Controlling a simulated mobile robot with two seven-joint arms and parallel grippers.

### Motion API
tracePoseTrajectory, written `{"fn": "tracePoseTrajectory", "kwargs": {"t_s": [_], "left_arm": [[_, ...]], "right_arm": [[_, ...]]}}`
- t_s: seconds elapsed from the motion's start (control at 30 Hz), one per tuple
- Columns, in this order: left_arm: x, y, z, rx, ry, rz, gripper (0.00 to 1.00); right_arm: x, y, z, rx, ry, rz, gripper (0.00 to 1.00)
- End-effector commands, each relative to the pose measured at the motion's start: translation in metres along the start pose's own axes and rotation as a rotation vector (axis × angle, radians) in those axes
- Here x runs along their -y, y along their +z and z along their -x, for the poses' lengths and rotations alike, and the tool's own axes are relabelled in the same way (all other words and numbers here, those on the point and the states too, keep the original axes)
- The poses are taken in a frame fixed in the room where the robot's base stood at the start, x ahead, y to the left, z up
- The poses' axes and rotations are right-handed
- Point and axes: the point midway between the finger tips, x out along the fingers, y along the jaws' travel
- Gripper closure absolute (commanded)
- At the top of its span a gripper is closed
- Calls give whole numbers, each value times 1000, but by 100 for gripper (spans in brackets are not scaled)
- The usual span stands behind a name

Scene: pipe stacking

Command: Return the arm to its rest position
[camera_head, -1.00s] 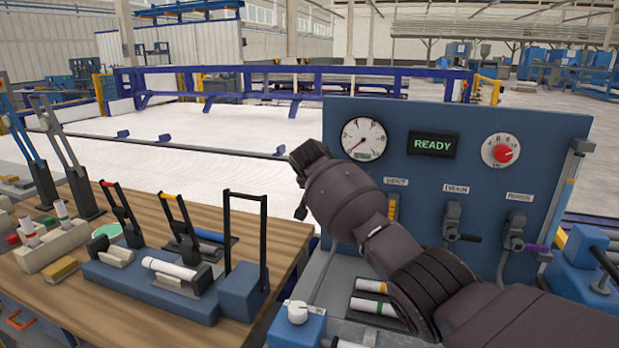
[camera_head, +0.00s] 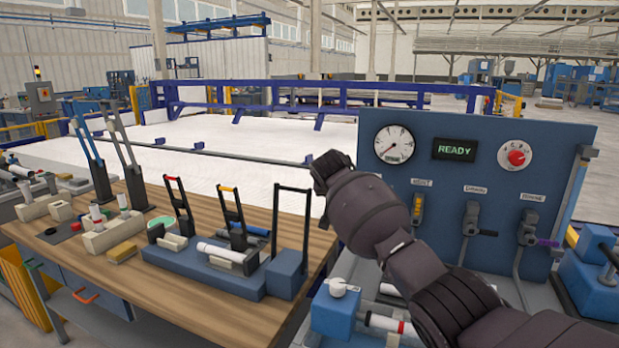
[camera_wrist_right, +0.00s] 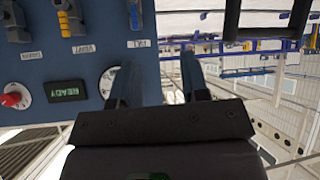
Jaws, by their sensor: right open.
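My right arm (camera_head: 370,215) comes in from the lower right of the head view and reaches up in front of the blue control panel (camera_head: 455,205). Its far end is above the gap between workbench and panel. The fingers are not clearly seen in the head view. In the right wrist view, my right gripper (camera_wrist_right: 160,85) shows two dark fingers spread apart with nothing between them. My left gripper is not in view.
A wooden workbench (camera_head: 150,275) at left carries a blue clamp fixture (camera_head: 190,268) with a white pipe (camera_head: 221,251), upright levers and small blocks. A blue box with a white knob (camera_head: 338,287) stands below my right arm. A blue railing (camera_head: 300,95) is behind.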

Motion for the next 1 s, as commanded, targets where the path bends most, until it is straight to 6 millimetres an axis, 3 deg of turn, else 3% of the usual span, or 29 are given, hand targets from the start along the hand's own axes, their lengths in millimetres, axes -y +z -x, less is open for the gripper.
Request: {"fn": "tracePoseTrajectory", "kwargs": {"t_s": [0.2,0.33,0.43,0.67,1.0], "left_arm": [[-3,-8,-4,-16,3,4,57],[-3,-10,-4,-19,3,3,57],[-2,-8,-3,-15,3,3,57],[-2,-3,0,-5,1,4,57],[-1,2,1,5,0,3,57]], "right_arm": [[30,-53,47,-244,-168,118,58],[35,-57,60,-360,-243,171,58],[32,-48,64,-436,-287,202,58],[10,-1,60,-567,-351,243,58],[-48,107,51,-666,-370,251,58]]}}
